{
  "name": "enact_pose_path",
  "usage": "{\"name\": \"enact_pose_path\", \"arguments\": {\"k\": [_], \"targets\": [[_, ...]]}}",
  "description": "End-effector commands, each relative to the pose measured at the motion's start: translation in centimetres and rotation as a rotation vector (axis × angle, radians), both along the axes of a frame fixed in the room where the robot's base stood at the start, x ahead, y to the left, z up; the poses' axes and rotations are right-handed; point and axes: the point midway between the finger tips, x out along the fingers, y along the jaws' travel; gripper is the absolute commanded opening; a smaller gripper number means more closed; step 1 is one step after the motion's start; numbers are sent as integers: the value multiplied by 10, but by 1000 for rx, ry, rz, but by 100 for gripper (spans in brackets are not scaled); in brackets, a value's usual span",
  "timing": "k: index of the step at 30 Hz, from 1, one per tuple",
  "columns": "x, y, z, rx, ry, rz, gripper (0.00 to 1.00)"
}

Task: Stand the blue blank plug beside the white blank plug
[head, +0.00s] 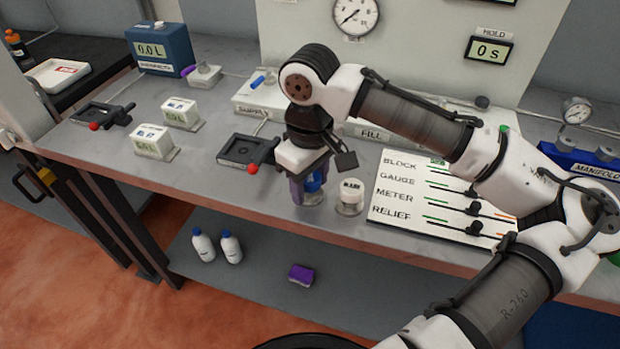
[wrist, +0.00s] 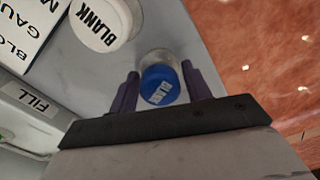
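The blue blank plug (wrist: 160,86) has a blue cap with a white label and a clear or metallic base. In the head view the blue plug (head: 313,183) is partly hidden by my gripper and appears upright at the bench's front edge. The white blank plug (head: 351,192) stands upright just to its right, a small gap apart; it also shows in the wrist view (wrist: 101,22). My gripper (head: 309,180) points down, its purple fingers on either side of the blue cap. In the wrist view my gripper (wrist: 161,78) flanks the cap closely; firm contact is unclear.
The labelled valve board (head: 440,198) lies right of the white plug. A black fixture with a red knob (head: 248,152) is to the left. The FILL block (head: 372,132) is behind. The bench's front edge is close; a lower shelf (head: 265,275) holds two bottles and a purple sponge.

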Motion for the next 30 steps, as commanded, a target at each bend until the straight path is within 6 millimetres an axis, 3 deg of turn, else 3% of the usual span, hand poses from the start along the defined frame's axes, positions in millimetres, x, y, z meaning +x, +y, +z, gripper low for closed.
{"name": "enact_pose_path", "arguments": {"k": [2, 14, 30], "targets": [[0, 0, 0, 0, 0, 0, 59], [1, 0, 8, 0, -1, 0, 59], [1, 0, 110, -1, -2, 0, 59]]}}
